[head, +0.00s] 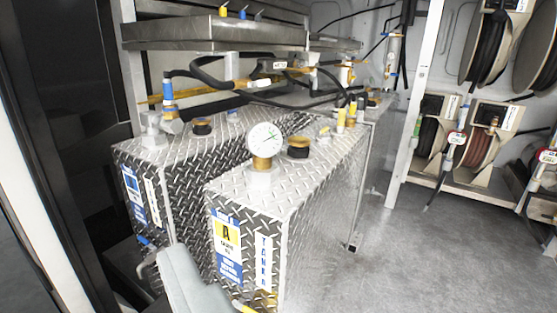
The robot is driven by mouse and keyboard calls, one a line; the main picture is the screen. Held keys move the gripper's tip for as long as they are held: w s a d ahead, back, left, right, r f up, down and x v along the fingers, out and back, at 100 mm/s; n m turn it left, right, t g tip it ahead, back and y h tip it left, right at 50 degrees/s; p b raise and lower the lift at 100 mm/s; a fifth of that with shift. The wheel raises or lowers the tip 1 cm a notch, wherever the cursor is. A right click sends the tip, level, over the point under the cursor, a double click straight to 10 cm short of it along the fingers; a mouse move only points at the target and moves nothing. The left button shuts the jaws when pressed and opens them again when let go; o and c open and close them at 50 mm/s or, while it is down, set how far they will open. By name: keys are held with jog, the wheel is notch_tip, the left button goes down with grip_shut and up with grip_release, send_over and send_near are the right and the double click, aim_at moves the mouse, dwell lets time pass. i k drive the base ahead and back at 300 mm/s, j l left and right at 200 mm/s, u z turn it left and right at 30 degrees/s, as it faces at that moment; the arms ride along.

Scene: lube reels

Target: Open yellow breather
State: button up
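Two diamond-plate tanks stand side by side. The front tank (325,190) has a yellow-and-blue label marked A. Upright yellow fittings (341,118) stand farther back on the top. I cannot tell for sure which of these is the yellow breather. The black-capped fitting looks seated and upright. No gripper fingers show; a pale grey shape at the bottom edge may be part of my arm.
The rear-left tank (190,170) carries a blue-topped fitting (169,97) and another black cap (202,126). A metal shelf (215,32) and black hoses hang over the tanks. Hose reels (481,138) fill the right. The grey floor (440,250) at lower right is clear.

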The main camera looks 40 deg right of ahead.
aim_at(325, 133)
jog(key=z, duration=1.25)
